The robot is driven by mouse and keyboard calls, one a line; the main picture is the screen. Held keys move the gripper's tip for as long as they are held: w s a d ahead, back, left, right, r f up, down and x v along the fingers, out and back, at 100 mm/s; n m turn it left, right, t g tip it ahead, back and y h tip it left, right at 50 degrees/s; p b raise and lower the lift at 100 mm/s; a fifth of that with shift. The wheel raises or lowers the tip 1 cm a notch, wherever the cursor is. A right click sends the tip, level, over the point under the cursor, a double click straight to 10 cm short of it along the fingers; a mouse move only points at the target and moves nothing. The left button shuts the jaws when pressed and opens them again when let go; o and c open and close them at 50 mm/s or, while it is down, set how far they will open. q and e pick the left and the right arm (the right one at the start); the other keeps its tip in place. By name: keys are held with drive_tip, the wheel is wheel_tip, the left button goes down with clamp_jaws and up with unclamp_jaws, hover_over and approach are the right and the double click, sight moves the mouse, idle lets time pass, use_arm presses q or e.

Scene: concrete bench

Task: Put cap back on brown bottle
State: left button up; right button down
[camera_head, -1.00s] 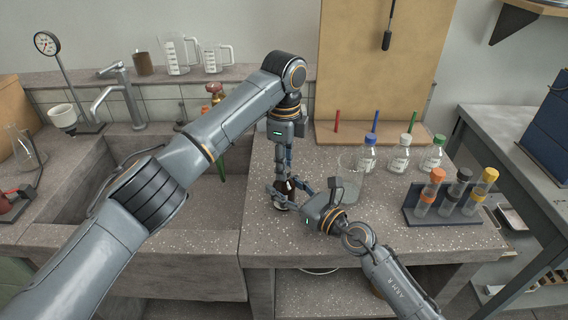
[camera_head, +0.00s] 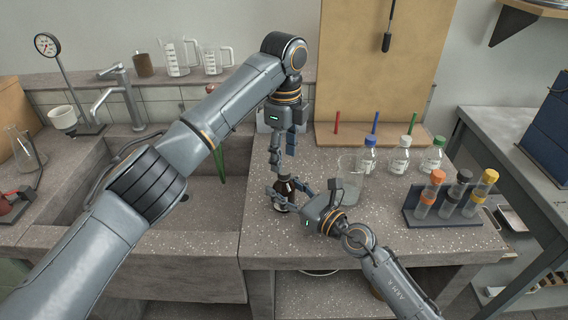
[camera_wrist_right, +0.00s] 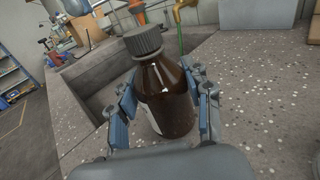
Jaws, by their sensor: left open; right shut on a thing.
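The brown bottle (camera_head: 284,194) stands upright on the bench near its front edge, and it also shows in the right wrist view (camera_wrist_right: 168,98). A grey ribbed cap (camera_wrist_right: 143,41) sits on its neck in that view; whether it is screwed tight I cannot tell. My right gripper (camera_wrist_right: 163,108) is shut on the bottle's body, one finger on each side; in the head view it reaches in from the right. My left gripper (camera_head: 283,160) is open and empty, pointing down just above the bottle's top, its fingers apart.
A clear beaker (camera_head: 350,182) stands close behind my right gripper. Several capped clear bottles (camera_head: 399,160) and a rack of capped tubes (camera_head: 447,208) are to the right. The sink (camera_head: 195,200) lies to the left. A pegged board (camera_head: 375,134) stands behind.

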use_arm(q)
wheel_tip(320, 180, up, 8)
drive_tip(key=shift+r, duration=0.15)
use_arm(e)
drive_tip(key=c, duration=0.5)
unclamp_jaws()
drive_tip(key=v, duration=1.2)
